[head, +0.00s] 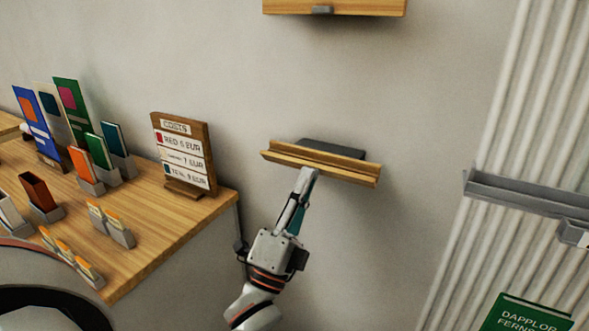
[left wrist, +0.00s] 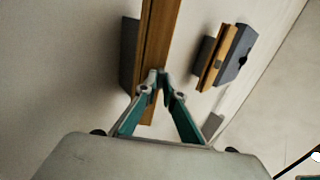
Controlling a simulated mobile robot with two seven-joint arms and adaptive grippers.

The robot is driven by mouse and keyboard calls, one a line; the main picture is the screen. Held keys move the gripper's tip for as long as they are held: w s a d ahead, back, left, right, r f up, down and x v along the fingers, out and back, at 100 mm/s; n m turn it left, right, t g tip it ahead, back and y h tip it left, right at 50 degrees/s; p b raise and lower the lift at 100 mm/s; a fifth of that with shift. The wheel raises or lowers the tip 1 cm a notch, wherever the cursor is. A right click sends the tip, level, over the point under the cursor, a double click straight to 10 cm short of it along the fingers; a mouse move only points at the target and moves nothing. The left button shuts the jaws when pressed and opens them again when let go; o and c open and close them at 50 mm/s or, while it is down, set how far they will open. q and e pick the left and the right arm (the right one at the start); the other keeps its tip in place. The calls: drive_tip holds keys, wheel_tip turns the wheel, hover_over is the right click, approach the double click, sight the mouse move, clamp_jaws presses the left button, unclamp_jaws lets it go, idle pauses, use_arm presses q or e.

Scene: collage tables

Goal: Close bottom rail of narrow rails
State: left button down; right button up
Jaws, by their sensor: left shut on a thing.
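A wooden rail (head: 330,166) juts from the grey wall in the middle of the head view, with a dark grey plate (head: 335,148) behind it. My left gripper (head: 308,173) reaches up to its front edge from below. In the left wrist view the rail (left wrist: 158,35) runs up the picture. The gripper's fingertips (left wrist: 159,76) are closed together on its edge, and the dark plate (left wrist: 129,50) shows beside it. The fingers hide part of the rail. My right gripper is not in view.
Another wooden piece (head: 350,6) with a grey handle hangs above. A wooden table (head: 165,225) with cards and a cost sign (head: 185,153) stands left. A grey rail (head: 520,193) crosses the ribbed panel at right. The wall around the rail is clear.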

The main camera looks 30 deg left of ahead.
sight(313, 164)
use_arm(q)
drive_tip(key=shift+w+r+g+p, duration=0.15)
drive_tip(key=shift+r+g+p, duration=0.45)
drive_tip(key=shift+g+p, duration=0.9)
drive_tip(key=shift+w+r+g+p, duration=0.15)
drive_tip(key=shift+r+g+p, duration=0.4)
drive_tip(key=shift+g+p, duration=0.95)
drive_tip(key=shift+w+r+g+p, duration=0.15)
drive_tip(key=shift+r+g+p, duration=0.55)
drive_tip(key=shift+p, duration=1.4)
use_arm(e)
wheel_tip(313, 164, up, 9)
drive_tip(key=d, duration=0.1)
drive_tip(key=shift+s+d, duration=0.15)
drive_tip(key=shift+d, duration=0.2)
use_arm(q)
drive_tip(key=shift+g, duration=0.3)
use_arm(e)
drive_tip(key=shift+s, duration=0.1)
use_arm(q)
drive_tip(key=c, duration=2.2)
unclamp_jaws()
drive_tip(key=shift+o, duration=0.2)
drive_tip(key=shift+w+f, duration=0.1)
drive_tip(key=shift+f, duration=0.05)
drive_tip(key=shift+f, duration=0.1)
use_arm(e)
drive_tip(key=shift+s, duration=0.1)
